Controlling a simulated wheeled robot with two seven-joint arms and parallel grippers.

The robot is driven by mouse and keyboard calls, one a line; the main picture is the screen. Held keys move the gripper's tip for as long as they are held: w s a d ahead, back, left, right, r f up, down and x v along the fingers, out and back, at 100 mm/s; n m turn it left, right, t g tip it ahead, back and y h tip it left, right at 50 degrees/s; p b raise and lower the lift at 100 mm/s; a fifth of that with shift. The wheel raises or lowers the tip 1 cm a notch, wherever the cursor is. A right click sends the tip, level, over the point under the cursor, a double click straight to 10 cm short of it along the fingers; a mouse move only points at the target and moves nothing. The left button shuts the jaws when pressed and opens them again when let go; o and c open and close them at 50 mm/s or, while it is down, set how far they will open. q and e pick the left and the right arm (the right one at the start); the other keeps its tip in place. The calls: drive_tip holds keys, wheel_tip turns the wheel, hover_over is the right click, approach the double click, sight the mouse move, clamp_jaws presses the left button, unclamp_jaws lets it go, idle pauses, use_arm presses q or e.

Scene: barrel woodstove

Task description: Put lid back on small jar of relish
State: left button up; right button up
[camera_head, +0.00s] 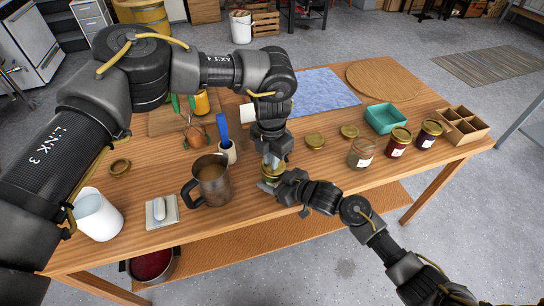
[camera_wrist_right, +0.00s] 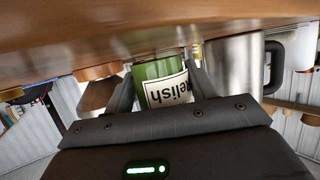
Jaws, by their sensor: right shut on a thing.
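The small relish jar (camera_wrist_right: 152,72) is green with a white label and sits between the fingers of my right gripper (camera_wrist_right: 161,88). The wrist view shows it upside down, with the table at the top. In the head view my right gripper (camera_head: 273,184) reaches in from the right at the table's front edge, shut on the jar. My left gripper (camera_head: 273,160) points down right over the jar. A gold-coloured round part (camera_head: 270,171) shows beneath it, but I cannot tell whether it is a held lid or a lid on the jar. The left fingertips are largely hidden.
A metal mug (camera_head: 211,181) stands close to the left of the jar. Two loose gold lids (camera_head: 315,140) (camera_head: 349,131) lie to the right, near several jars (camera_head: 361,152), a teal tray (camera_head: 385,118) and a divided box (camera_head: 462,125). A blue-handled brush (camera_head: 222,128) stands in a cup behind the mug.

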drive_tip(key=shift+w+a+r, duration=0.1)
drive_tip(key=shift+r, duration=0.25)
use_arm(q)
drive_tip(key=shift+r, duration=2)
use_arm(e)
drive_tip(key=shift+f, duration=0.1)
drive_tip(key=o, duration=1.5)
drive_tip(key=shift+c, duration=0.2)
use_arm(q)
drive_tip(key=shift+f+b, duration=0.3)
use_arm(e)
drive_tip(key=v, duration=1.1)
drive_tip(key=shift+f, duration=0.1)
